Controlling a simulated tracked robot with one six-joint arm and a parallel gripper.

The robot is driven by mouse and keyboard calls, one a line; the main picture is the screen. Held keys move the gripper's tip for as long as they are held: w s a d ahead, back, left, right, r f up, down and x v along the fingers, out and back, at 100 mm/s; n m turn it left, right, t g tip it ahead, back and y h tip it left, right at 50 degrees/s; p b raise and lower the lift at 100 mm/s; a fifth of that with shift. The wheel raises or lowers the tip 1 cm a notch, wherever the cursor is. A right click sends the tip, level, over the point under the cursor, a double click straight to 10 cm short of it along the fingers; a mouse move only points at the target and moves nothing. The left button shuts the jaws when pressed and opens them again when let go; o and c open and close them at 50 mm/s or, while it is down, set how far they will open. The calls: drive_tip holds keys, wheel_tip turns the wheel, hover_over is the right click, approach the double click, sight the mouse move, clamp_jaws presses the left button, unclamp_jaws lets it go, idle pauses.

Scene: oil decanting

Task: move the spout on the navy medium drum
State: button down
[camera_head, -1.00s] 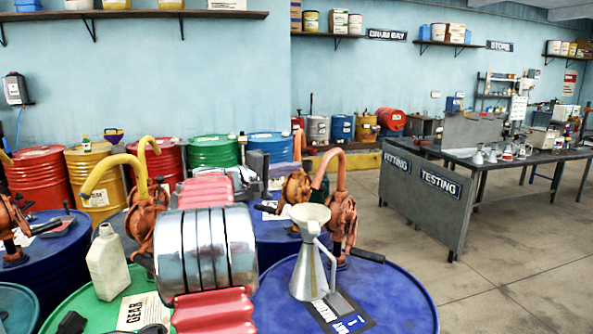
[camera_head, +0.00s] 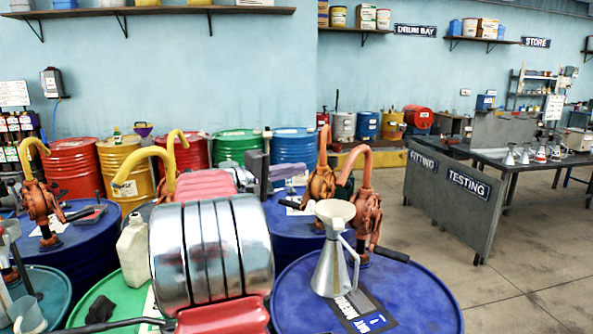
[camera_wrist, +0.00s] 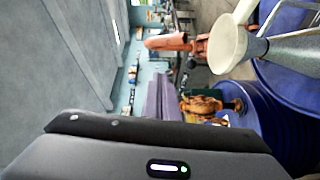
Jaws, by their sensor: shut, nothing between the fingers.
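A dark blue drum (camera_head: 430,296) stands at the front right, with an orange hand pump (camera_head: 367,207) whose curved spout (camera_head: 361,152) arches up and left. Behind it is another blue drum (camera_head: 288,238) with a similar orange pump (camera_head: 320,184). I cannot tell which is the navy medium drum. My gripper (camera_head: 297,169) is shut and empty, above the drums and left of the orange pumps, apart from them. In the wrist view my mauve fingers (camera_wrist: 160,92) lie together; an orange spout (camera_wrist: 167,42) shows beyond their tips.
A metal funnel jug (camera_head: 333,250) stands on the front blue drum, close before its pump. A white bottle (camera_head: 133,250) sits on a green drum (camera_head: 98,295). Left is a blue drum (camera_head: 75,250) with a yellow-spouted pump (camera_head: 40,195). Open floor (camera_head: 530,270) lies right.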

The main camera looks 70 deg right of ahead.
drive_tip(key=w+a+f+n+t+y, duration=0.2)
drive_tip(key=w+a+f+t, duration=0.2)
drive_tip(key=a, duration=0.7)
drive_tip(key=w+a+f+n+t+y, duration=0.1)
drive_tip(key=w+a+f+t, duration=0.3)
drive_tip(key=a, duration=0.7)
drive_tip(key=w+a+f+n+t+y, duration=0.25)
drive_tip(key=w+a+f, duration=0.2)
drive_tip(key=a, duration=0.65)
drive_tip(key=s+a+f+n+t+y, duration=0.1)
drive_tip(key=a+f+t+y, duration=0.1)
drive_tip(key=a, duration=0.8)
drive_tip(key=s+a+f+n+t+y, duration=0.1)
drive_tip(key=a+f+y, duration=0.2)
drive_tip(key=a, duration=0.8)
drive_tip(key=s+a+f+n+t+y, duration=0.1)
drive_tip(key=a+f+t+y, duration=0.1)
drive_tip(key=a, duration=0.9)
drive_tip(key=shift+s+f+t+y, duration=0.15)
drive_tip(key=shift+f+t+y, duration=0.2)
drive_tip(key=shift+f+y, duration=0.4)
drive_tip(key=shift+d, duration=0.15)
